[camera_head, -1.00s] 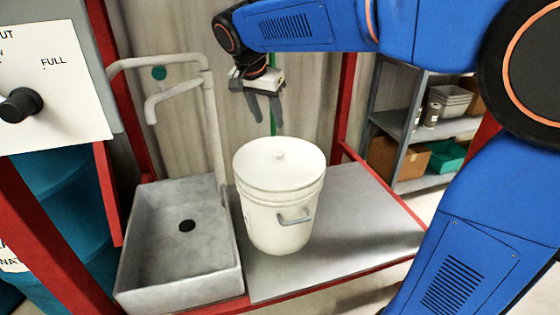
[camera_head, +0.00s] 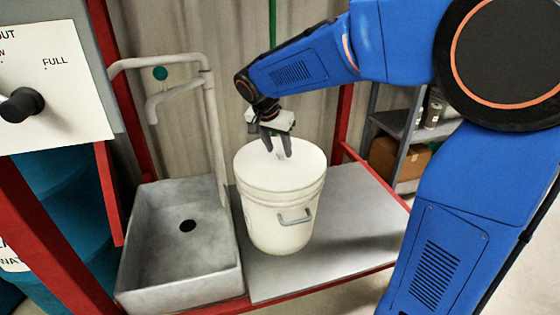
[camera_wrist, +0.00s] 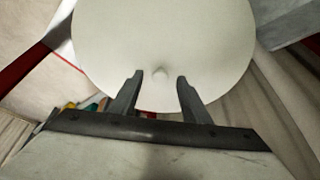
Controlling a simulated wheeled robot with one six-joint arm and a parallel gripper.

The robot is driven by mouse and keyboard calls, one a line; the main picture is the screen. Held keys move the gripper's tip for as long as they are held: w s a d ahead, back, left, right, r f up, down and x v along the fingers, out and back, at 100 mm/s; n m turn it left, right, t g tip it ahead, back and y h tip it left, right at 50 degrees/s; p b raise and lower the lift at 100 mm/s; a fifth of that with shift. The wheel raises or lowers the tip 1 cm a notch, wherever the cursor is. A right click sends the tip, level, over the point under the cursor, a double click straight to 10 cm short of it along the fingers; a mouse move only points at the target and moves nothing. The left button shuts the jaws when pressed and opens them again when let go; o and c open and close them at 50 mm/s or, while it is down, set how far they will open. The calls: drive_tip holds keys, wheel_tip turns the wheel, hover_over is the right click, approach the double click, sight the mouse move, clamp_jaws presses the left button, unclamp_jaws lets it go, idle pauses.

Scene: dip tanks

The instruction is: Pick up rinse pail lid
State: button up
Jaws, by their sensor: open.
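The rinse pail lid (camera_head: 255,165) is a round white lid seated on the white rinse pail (camera_head: 270,215). The pail stands upright on a grey metal shelf. My gripper (camera_head: 279,155) is open above the lid and points down at it.
A grey sink (camera_head: 180,240) with a pale faucet pipe (camera_head: 213,120) stands left of the pail. The shelf (camera_head: 350,225) is clear to the right. Red frame posts (camera_head: 343,125) stand around the bench. A cardboard box (camera_head: 400,160) sits on a back-right rack.

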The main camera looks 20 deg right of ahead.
drive_tip(key=shift+w+d+f, duration=0.2)
drive_tip(key=shift+f, duration=0.35)
clamp_jaws()
